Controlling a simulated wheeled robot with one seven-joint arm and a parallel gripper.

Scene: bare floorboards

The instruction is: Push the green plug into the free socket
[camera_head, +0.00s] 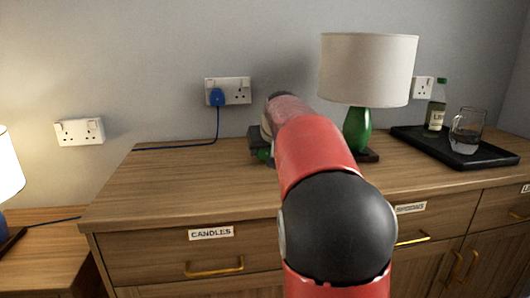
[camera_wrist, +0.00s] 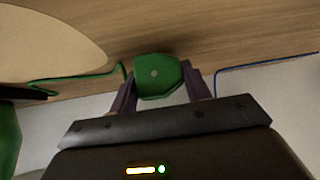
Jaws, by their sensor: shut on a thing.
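The green plug (camera_wrist: 158,74) is between the two fingers of my gripper (camera_wrist: 158,84) in the wrist view, and the gripper is shut on it. In the head view my gripper (camera_head: 259,146) is above the back of the dresser, and only a bit of the green plug (camera_head: 264,154) shows beside it. A green cable (camera_wrist: 80,82) runs from the plug toward the green lamp. The double wall socket (camera_head: 241,90) is above and left of the gripper. A blue plug (camera_head: 217,97) is in its left outlet; its right outlet is empty. The plug is apart from the socket.
The green lamp (camera_head: 357,130) with a pale shade stands right of my gripper. A black tray (camera_head: 485,160) holds a bottle and a glass jug. Another double socket (camera_head: 80,132) on the left wall is empty. A blue cable (camera_head: 190,145) lies across the dresser's left part.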

